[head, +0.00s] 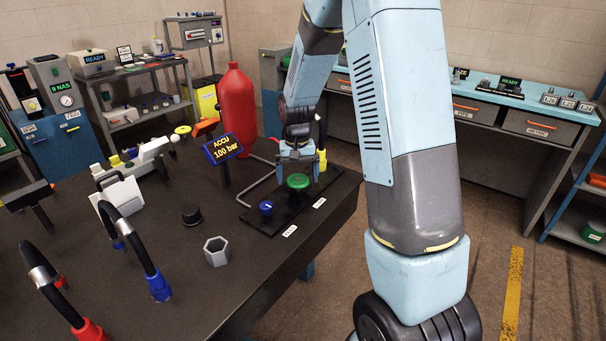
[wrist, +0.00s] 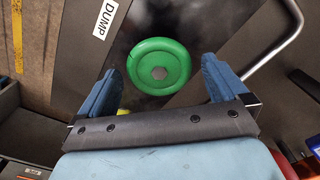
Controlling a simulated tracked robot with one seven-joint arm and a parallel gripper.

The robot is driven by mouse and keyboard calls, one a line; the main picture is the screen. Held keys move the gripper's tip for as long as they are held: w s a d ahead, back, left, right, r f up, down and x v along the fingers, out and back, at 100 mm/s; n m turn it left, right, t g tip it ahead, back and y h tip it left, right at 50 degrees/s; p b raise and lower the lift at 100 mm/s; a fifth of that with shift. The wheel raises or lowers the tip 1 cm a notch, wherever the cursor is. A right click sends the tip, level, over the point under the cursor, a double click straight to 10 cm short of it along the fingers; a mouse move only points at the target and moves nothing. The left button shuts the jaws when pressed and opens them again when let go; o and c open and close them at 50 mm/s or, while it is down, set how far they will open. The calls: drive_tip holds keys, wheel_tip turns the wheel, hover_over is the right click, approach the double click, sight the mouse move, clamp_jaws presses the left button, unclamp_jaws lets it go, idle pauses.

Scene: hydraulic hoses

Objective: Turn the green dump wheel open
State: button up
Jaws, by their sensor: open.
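The green dump wheel (head: 298,181) sits on a black plate at the right end of the dark bench. My gripper (head: 300,168) is just above and behind the wheel in the head view, pointing down. In the wrist view my gripper (wrist: 160,80) is open, with one blue finger on each side of the wheel. A gap shows between the wheel and each finger; I cannot tell the height difference.
A blue knob (head: 266,208) stands left of the wheel on the same plate. A bent grey pipe (head: 262,182) runs behind it. A display reading ACCU 100 bar (head: 222,148) and a red accumulator bottle (head: 237,110) stand further back. A grey hex nut (head: 216,251) lies nearer.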

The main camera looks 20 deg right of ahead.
sight(297, 178)
wheel_tip(297, 178, up, 14)
drive_tip(key=shift+f, duration=0.15)
idle(0.5)
drive_tip(key=s+d+r+n+t, duration=0.1)
drive_tip(key=s+r+t, duration=0.2)
drive_tip(key=s+r, duration=0.9)
drive_tip(key=s+f+n+t, duration=0.1)
drive_tip(key=s+t, duration=0.1)
drive_tip(key=s, duration=1.4)
drive_tip(key=shift+s+d+t, duration=0.3)
drive_tip(key=shift+s+d, duration=0.05)
drive_tip(key=shift+d, duration=0.05)
